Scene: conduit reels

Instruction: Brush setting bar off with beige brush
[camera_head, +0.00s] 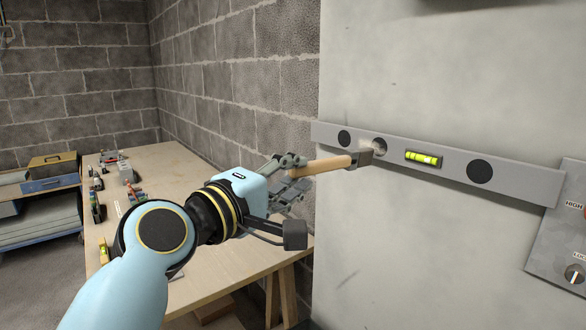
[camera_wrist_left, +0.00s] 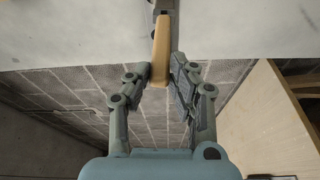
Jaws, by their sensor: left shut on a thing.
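The setting bar (camera_head: 452,165) is a long grey bar across the pale wall, with dark round spots and a yellow-green vial (camera_head: 423,158). My left gripper (camera_head: 292,172) is shut on the handle of the beige brush (camera_head: 325,165), left of the bar. The brush points right, its dark metal collar and head in front of the bar near a round recess (camera_head: 379,146). I cannot tell if the bristles touch it. In the left wrist view, the brush handle (camera_wrist_left: 161,50) runs up from between my left fingers (camera_wrist_left: 162,75). My right gripper is not in view.
A grey panel (camera_head: 565,240) with a dial is on the wall at the right. A wooden workbench (camera_head: 215,270) with small items lies behind my left arm. A toolbox (camera_head: 52,163) sits at the far left. The wall below the bar is clear.

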